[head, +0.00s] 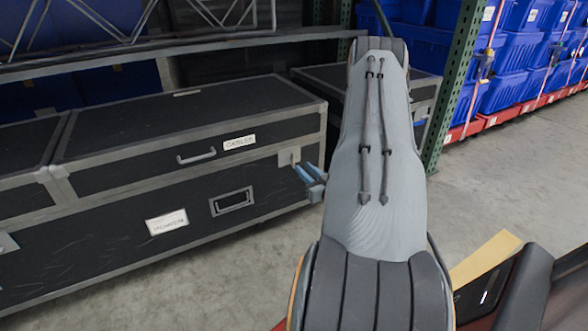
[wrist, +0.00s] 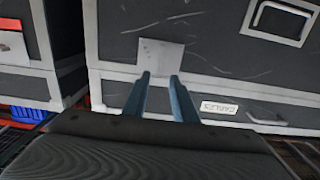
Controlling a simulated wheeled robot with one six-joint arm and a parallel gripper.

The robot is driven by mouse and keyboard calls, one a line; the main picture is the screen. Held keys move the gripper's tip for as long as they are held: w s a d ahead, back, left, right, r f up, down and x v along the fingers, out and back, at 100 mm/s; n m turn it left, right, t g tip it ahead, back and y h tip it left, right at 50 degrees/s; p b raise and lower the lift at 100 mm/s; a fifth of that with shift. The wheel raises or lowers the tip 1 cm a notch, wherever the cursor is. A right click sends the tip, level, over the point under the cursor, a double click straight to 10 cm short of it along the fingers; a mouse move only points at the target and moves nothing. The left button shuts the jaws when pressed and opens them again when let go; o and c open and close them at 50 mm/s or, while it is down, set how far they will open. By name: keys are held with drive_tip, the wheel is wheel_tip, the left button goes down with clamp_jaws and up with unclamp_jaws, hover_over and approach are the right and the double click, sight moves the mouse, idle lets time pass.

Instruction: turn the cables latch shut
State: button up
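The cables case (head: 150,130) is a black trunk with metal edging. Its lid bears a white "CABLES" label (head: 240,142), which appears upside down in the wrist view (wrist: 219,107). The latch shows as a plain light grey plate (head: 288,157) near the case's right front corner; the wrist view shows it just beyond my fingertips (wrist: 160,55). I cannot make out a separate turning part on it. My gripper (head: 302,172) is at the latch. In the wrist view, its two blue-grey fingers (wrist: 160,76) are apart with nothing clearly between them. Contact with the plate cannot be told.
The case front has a lid handle (head: 196,156), a recessed handle (head: 232,201) and a lower label (head: 167,222). Another dark case (head: 320,78) stands behind. Blue totes (head: 500,92) line red-based shelving at the right. Grey floor (head: 480,175) is clear there.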

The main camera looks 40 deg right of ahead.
sight(293, 160)
drive_tip(key=b+x, duration=0.2)
drive_tip(key=x, duration=0.5)
drive_tip(key=shift+w+d, duration=0.2)
drive_tip(key=shift+w, duration=0.05)
drive_tip(key=shift+c, duration=0.4)
clamp_jaws()
